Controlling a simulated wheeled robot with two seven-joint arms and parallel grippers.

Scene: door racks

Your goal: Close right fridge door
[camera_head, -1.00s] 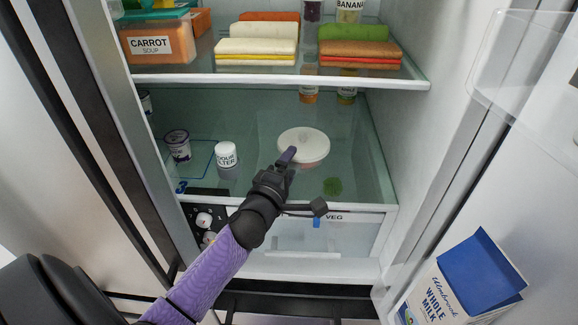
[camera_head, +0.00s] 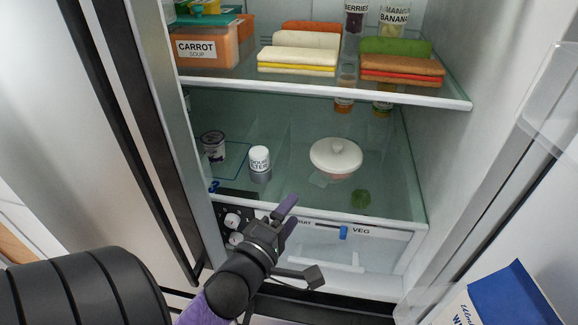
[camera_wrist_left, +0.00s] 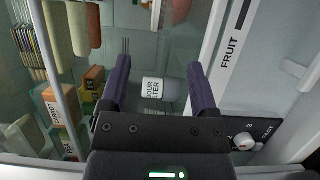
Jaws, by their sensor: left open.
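The right fridge door (camera_head: 520,215) stands open along the right side of the head view. Its outer part runs out of the picture. A clear door bin (camera_head: 558,105) and a milk carton (camera_head: 505,298) show on its inner side. My left gripper (camera_head: 288,216) is open and empty, in front of the lower shelf and drawer fronts. It is well to the left of the door and not touching it. In the left wrist view the gripper's two purple fingers (camera_wrist_left: 159,66) are spread apart, with a white-capped jar visible beyond them. My right gripper is not in view.
The upper glass shelf (camera_head: 330,93) holds soup containers and folded cloth-like stacks. The lower shelf has a white-lidded dish (camera_head: 335,158), a white-capped jar (camera_head: 260,163) and a small tub (camera_head: 213,146). A veg drawer (camera_head: 375,240) lies below. A silver panel with dark strips (camera_head: 125,130) stands left.

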